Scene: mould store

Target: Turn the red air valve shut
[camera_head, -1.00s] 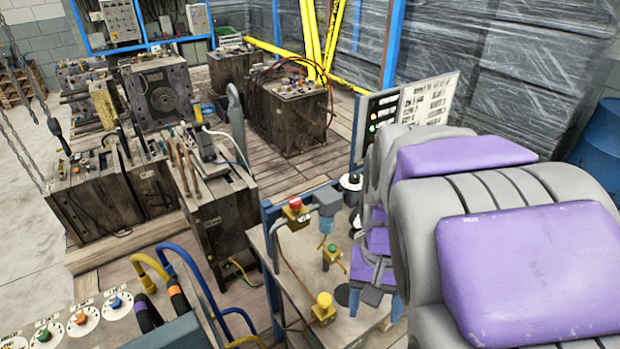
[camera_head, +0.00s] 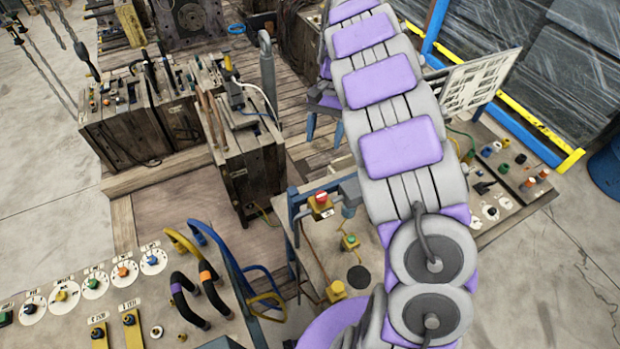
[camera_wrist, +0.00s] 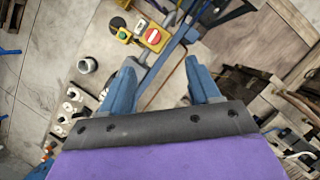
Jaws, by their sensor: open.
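The red air valve (camera_head: 321,199) is a red round knob on a yellow block at the back edge of a grey bench in the head view. In the wrist view the red valve (camera_wrist: 153,36) shows a white bar across its face, beyond and a little left of the fingertips. My gripper (camera_head: 324,132) points down with its blue fingers apart, above and behind the valve in the head view. In the wrist view my gripper (camera_wrist: 163,75) is open and empty, and nothing touches the valve.
A green knob (camera_head: 349,241) and a yellow fitting (camera_head: 335,289) stand on the same bench. Blue rails (camera_head: 292,215) edge it. A dial panel (camera_head: 95,290) lies left, and a wooden mould block (camera_head: 250,180) stands behind the rails.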

